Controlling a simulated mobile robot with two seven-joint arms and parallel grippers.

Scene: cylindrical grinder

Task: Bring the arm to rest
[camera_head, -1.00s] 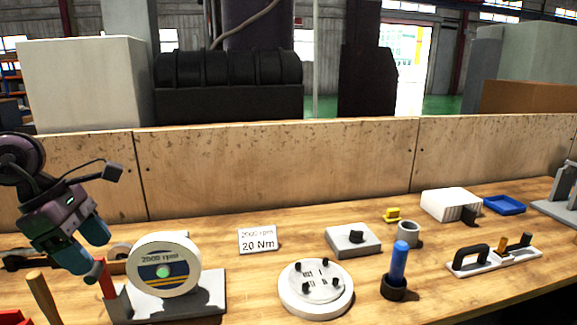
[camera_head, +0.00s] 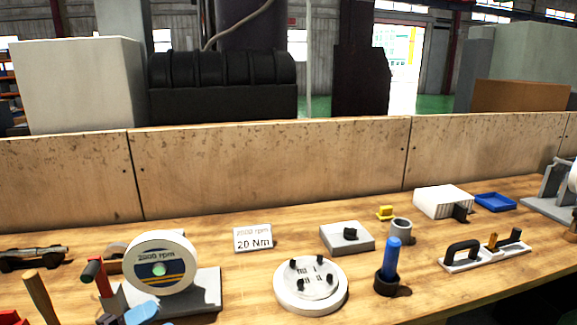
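Blue fingertips of my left gripper (camera_head: 158,314) show at the bottom edge, in front of the grinding wheel stand. The rest of the gripper is below the picture, so I cannot tell its opening or whether it holds anything. My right gripper is out of view. The white grinding wheel (camera_head: 160,264) marked 2800 rpm or similar stands upright on a grey base (camera_head: 207,290). A red upright piece with a dark, green-ended grip (camera_head: 98,275) stands just left of it.
A sign reading 20 Nm (camera_head: 253,238), a round white flange (camera_head: 311,285), a grey block (camera_head: 346,237), a blue-handled tool in a black holder (camera_head: 391,262), a white box (camera_head: 443,202) and a blue tray (camera_head: 495,202) stand on the wooden bench. A wooden panel (camera_head: 270,170) closes the back.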

